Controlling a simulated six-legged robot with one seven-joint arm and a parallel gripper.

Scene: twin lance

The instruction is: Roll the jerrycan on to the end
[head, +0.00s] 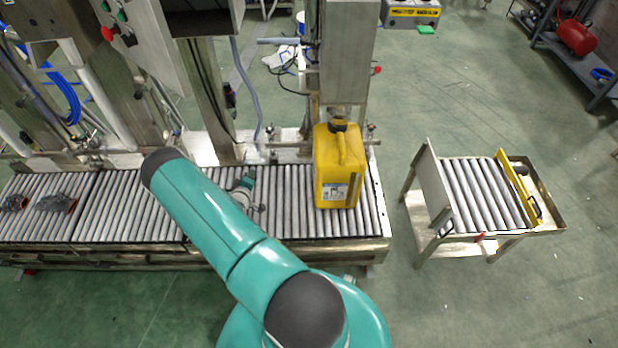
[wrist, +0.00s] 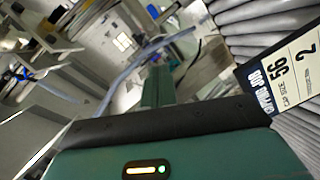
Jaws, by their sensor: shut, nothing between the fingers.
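The yellow jerrycan (head: 328,168) stands upright on the roller conveyor (head: 290,212), close to its right end and beneath the filling machine. Its dark cap and handle face up, and a white label shows low on its front. My gripper (head: 248,184) is over the rollers to the left of the jerrycan, apart from it and partly hidden by my arm. In the wrist view my gripper's fingers (wrist: 158,88) are together with nothing seen between them. The jerrycan cannot be made out in the wrist view.
A filling machine column (head: 345,60) rises behind the jerrycan. A separate roller cart (head: 480,195) with an upright plate and a yellow bar stands right, across a floor gap. Dark objects (head: 55,203) lie far left on the rollers. A printed card (wrist: 285,75) shows in the wrist view.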

